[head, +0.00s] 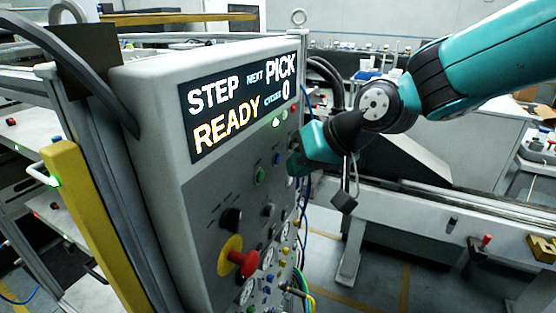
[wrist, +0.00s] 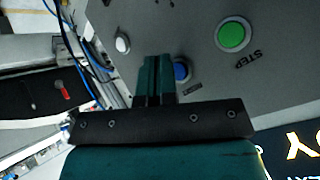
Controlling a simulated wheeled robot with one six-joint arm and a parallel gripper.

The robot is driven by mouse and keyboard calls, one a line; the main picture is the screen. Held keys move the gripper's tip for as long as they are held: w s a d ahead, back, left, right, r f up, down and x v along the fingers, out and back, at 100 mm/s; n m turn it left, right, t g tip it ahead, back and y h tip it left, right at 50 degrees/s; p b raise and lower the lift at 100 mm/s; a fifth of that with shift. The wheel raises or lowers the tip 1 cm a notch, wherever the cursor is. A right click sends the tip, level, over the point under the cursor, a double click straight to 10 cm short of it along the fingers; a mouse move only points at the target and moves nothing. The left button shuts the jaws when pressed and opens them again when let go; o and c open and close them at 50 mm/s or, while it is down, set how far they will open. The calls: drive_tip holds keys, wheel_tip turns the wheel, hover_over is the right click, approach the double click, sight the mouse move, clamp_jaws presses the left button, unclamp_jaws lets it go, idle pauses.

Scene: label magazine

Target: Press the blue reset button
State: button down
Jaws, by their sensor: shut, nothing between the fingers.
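The blue reset button (wrist: 181,71) is on the grey control panel (wrist: 205,85), partly hidden behind my fingers in the wrist view. In the head view my gripper (head: 294,164) is close in front of the panel, right of the blue button. Whether the tips touch the panel or button cannot be told.
A green button (wrist: 234,35) marked STEP and a white button (wrist: 122,44) flank the blue one. The panel's display (head: 240,103) shows STEP, PICK and READY. A red emergency stop (head: 243,262) sits lower on the panel. Cables (head: 300,285) hang at its right edge.

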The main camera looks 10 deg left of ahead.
drive_tip(key=shift+d, duration=0.15)
drive_tip(key=shift+s+d+b, duration=0.2)
drive_tip(key=shift+s+d, duration=0.1)
drive_tip(key=shift+d, duration=0.45)
drive_tip(key=shift+s+d+b, duration=0.15)
drive_tip(key=shift+s+d, duration=0.15)
drive_tip(key=shift+d, duration=0.45)
drive_tip(key=shift+s+d+b, duration=0.2)
drive_tip(key=shift+s+d, duration=0.1)
drive_tip(key=shift+d, duration=0.45)
drive_tip(key=s+d+f+g+h+b, duration=0.1)
drive_tip(key=s+d, duration=0.2)
drive_tip(key=s, duration=0.4)
drive_tip(key=s+d+f+n+g+h+b, duration=0.1)
drive_tip(key=s+d+f, duration=0.1)
drive_tip(key=s+d, duration=0.2)
drive_tip(key=s+d+f+g+h+b, duration=0.1)
drive_tip(key=s+d, duration=0.3)
drive_tip(key=s, duration=0.6)
drive_tip(key=shift+d+f+n+g+h+b, duration=0.15)
drive_tip(key=shift+f+n+g+h+b, duration=0.15)
drive_tip(key=shift+f+g+h+b, duration=0.15)
